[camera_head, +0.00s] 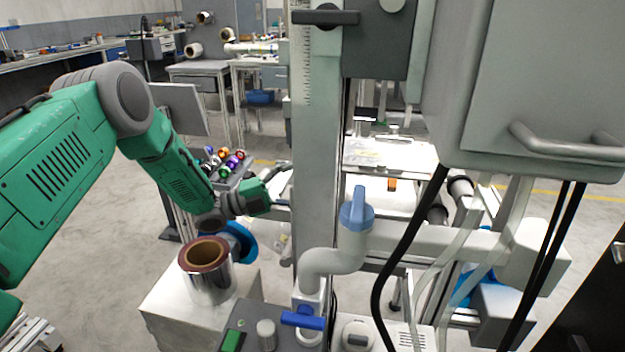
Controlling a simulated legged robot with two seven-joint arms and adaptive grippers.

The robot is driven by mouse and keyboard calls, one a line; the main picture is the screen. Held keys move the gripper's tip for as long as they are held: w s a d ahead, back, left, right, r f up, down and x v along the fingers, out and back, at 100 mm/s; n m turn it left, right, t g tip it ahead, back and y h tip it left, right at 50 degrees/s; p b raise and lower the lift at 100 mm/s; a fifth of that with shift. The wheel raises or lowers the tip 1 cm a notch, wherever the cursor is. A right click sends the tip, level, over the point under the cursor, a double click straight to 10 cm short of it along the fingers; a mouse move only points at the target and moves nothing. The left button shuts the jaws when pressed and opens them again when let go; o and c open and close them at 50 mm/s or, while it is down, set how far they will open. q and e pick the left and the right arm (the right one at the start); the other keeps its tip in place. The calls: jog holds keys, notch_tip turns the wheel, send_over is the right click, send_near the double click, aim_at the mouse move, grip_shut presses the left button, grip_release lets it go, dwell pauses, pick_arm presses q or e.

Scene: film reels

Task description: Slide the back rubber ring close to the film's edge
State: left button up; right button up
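My green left arm comes in from the left and bends down in front of the machine. Its gripper (283,188) reaches behind the grey upright column; its fingertips are small and partly hidden, so I cannot tell whether they are open or on something. My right gripper is not in view. A shiny silver film roll (212,286) with a brown core stands upright on a white block, apart from the gripper. A blue round part (241,240) shows behind the roll, partly covered by my arm. I cannot make out the back rubber ring or the film's edge on the machine.
The grey column (315,130) with a ruler scale stands just right of my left gripper. A grey pipe with a blue handle (357,209) and black cables (402,250) crowd the front. Coloured rolls (223,158) lie on a stand behind my arm.

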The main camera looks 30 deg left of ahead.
pick_arm(q)
jog(key=x, duration=0.5)
jog(key=shift+s+d, duration=0.25)
jog(key=shift+s, duration=0.15)
jog(key=shift+a, duration=0.35)
jog(key=shift+a+f, duration=0.1)
jog(key=shift+a, duration=0.05)
jog(key=c, duration=0.4)
grip_shut()
jog(key=w+b, duration=0.2)
jog(key=b, duration=0.1)
jog(key=shift+w+a+f, duration=0.15)
jog(key=shift+w+f, duration=0.1)
jog(key=shift+w, duration=0.15)
jog(key=shift+w+r, duration=0.15)
jog(key=shift+w, duration=0.35)
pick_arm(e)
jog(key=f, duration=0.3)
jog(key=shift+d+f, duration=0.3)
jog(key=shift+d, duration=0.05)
